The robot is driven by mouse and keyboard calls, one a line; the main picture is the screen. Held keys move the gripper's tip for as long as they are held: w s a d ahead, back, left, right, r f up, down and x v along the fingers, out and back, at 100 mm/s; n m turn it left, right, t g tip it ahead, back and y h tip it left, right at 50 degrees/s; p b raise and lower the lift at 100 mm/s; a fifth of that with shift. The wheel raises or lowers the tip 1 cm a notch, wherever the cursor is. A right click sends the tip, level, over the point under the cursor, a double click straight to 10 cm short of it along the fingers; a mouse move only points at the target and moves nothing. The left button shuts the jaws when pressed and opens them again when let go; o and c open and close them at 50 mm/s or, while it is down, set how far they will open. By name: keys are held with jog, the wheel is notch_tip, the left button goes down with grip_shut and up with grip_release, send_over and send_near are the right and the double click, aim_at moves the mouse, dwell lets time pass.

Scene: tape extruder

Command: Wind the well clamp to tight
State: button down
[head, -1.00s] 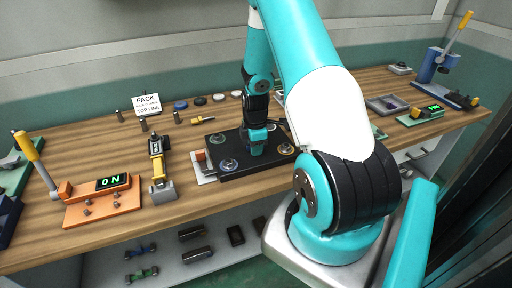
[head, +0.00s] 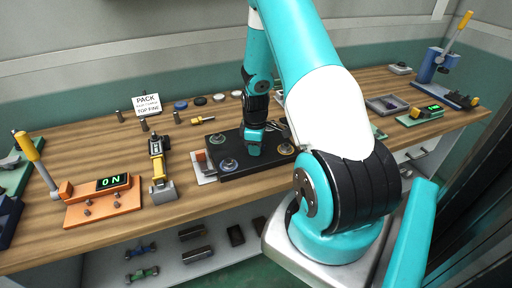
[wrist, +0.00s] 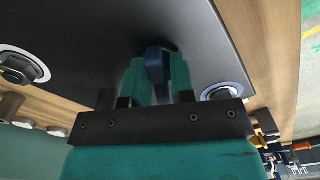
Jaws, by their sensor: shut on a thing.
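A black block (head: 250,174) lies on the bench, with round ringed fittings at its corners. My gripper (head: 253,151) points down over the middle of the block. In the wrist view its teal fingers (wrist: 157,75) are shut on a dark blue knob (wrist: 156,61), which appears to be the well clamp's handle. The knob stands at the block's dark top face (wrist: 110,35). What lies under the knob is hidden, and I cannot tell how tight it is.
A ringed fitting (head: 228,165) is at the block's front left, and another (head: 217,140) behind it. An orange unit (head: 103,205) reading "ON" and a yellow-and-black tool (head: 158,168) stand to the left. A "PACK" sign (head: 147,104) stands behind. Bare wood lies along the front edge.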

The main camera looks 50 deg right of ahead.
jog(key=m, duration=0.3)
jog(key=shift+m, duration=0.9)
jog(key=m, duration=0.2)
jog(key=shift+m, duration=1.4)
